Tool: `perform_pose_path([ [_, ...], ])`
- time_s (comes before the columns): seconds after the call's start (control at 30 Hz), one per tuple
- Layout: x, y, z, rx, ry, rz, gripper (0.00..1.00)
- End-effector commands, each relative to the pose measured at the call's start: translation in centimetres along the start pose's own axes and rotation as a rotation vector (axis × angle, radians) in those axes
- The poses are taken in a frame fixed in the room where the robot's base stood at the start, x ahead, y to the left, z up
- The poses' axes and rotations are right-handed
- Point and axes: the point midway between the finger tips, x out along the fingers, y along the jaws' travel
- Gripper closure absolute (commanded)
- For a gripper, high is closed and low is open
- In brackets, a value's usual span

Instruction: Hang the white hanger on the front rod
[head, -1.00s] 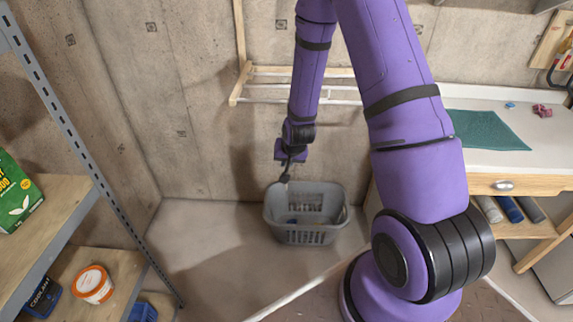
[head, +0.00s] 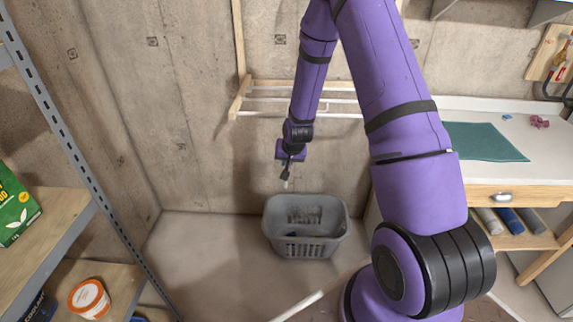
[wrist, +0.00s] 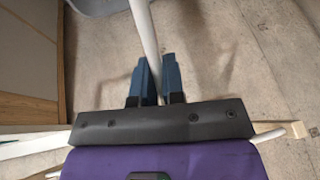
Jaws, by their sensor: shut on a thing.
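My gripper (wrist: 154,72) shows two blue fingers shut on a white bar, part of the white hanger (wrist: 143,30). The hanger runs from between the fingers to the top of the wrist view; its hook is not clear. In the head view my gripper (head: 286,174) points down, below the rack and above the basket, with a small white bit of hanger under it. The front rod (head: 262,115) is the lowest white rod of the wall rack, above and behind my gripper in the picture.
A grey basket (head: 306,248) stands on the floor below my gripper, holding something dark. The rack's wooden side (head: 238,100) is at its left. A counter (head: 540,160) stands right and metal shelving (head: 80,150) left. The floor left of the basket is clear.

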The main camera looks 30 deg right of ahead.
Motion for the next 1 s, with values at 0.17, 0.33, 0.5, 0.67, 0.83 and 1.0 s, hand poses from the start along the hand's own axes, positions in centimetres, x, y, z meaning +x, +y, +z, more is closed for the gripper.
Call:
perform_pose_path([
  [0.17,0.5,0.1,-1.1,0.0,0.001,0.0,1.0],
  [0.33,1.2,0.2,-1.5,-0.001,-0.003,0.0,1.0],
  [0.5,2.2,0.4,-1.0,-0.001,-0.002,0.0,1.0],
  [0.67,3.0,0.6,-0.8,-0.001,0.0,0.0,1.0],
  [0.83,3.5,0.7,-0.5,-0.001,-0.001,0.0,1.0],
  [1.0,3.6,0.7,-0.5,-0.001,0.0,0.0,1.0],
])
